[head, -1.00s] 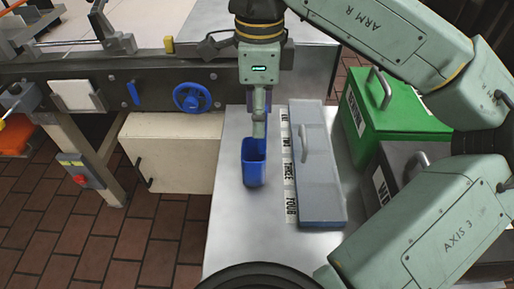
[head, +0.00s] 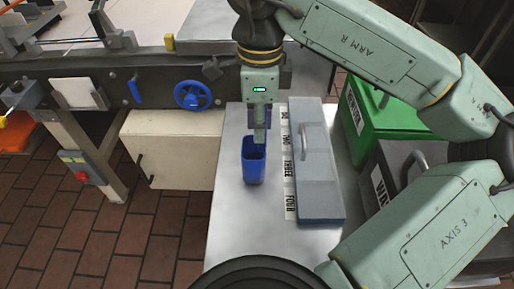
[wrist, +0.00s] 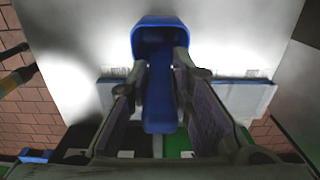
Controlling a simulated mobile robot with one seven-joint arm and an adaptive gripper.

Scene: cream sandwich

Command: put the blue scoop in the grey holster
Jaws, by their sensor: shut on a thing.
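The blue scoop (head: 253,168) is upright in the head view, over or on the steel table, left of the label strip. I cannot tell if its bottom touches the table. My gripper (head: 260,136) points down at its far upper side. In the wrist view the scoop (wrist: 160,100) lies between the two fingers of my gripper (wrist: 161,68), which are shut on it. I cannot make out a grey holster for certain in either view.
A grey lid (head: 318,190) with a handle lies to the right, beside labels ONE to FOUR. A green box (head: 385,125) and a dark grey box (head: 405,160) stand further right. The steel table (head: 245,225) is bare in front of the scoop.

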